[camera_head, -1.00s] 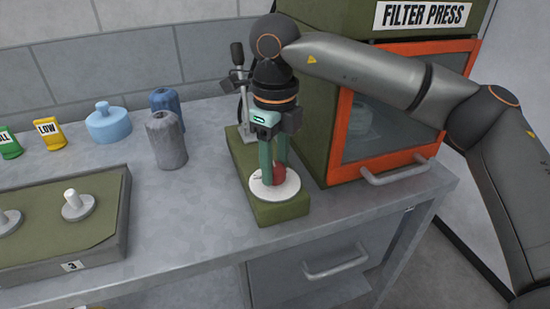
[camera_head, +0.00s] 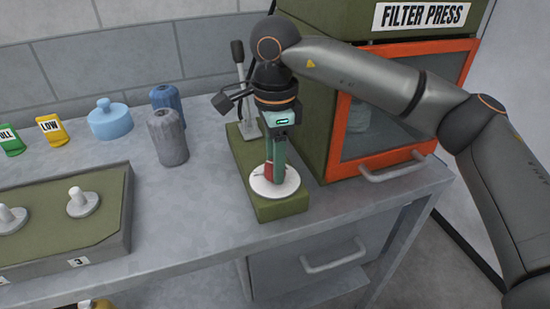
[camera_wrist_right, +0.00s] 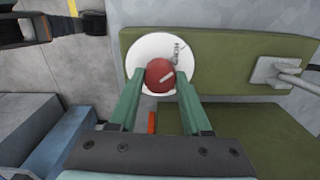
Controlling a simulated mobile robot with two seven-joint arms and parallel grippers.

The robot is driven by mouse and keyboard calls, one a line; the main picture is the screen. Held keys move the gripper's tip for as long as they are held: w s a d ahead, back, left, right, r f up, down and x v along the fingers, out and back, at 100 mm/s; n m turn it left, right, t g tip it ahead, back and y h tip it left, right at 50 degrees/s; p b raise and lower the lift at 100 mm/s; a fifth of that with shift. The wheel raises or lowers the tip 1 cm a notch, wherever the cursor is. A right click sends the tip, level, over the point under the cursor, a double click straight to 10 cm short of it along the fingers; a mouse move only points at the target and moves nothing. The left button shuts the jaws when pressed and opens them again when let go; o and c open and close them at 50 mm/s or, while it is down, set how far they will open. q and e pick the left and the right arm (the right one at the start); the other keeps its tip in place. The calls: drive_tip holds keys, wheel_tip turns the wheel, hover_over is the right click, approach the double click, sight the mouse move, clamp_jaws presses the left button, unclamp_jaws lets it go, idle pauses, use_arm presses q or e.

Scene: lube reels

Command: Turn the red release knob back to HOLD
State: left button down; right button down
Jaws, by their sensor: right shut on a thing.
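The red release knob (camera_wrist_right: 160,77) sits on a round white dial plate (camera_head: 289,188) on the green base block (camera_head: 283,209). In the head view the red knob (camera_head: 268,170) is mostly hidden by my fingers. My right gripper (camera_head: 275,177) points down from above with its green fingers around the knob. In the right wrist view the gripper (camera_wrist_right: 160,82) has one finger on each side of the knob. A pale pointer line shows on the knob, slanted. My left gripper is not in view.
A lever (camera_head: 241,80) stands behind the dial on the same base. The filter press (camera_head: 345,150) with its orange-framed door is close on the right. Grey (camera_head: 167,138) and blue bottles stand left, beyond clear bench. A tray with pegs (camera_head: 60,230) is at the lower left.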

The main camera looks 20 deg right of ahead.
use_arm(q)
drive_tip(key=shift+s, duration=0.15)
use_arm(e)
drive_tip(key=shift+r+n, duration=0.1)
drive_tip(key=shift+n, duration=0.5)
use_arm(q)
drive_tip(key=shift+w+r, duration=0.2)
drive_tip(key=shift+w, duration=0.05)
use_arm(e)
drive_tip(key=shift+c, duration=1.8)
unclamp_jaws()
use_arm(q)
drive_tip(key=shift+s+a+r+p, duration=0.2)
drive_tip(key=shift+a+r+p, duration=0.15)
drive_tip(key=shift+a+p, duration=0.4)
use_arm(e)
wheel_tip(320, 180, up, 12)
drive_tip(key=shift+r, duration=0.2)
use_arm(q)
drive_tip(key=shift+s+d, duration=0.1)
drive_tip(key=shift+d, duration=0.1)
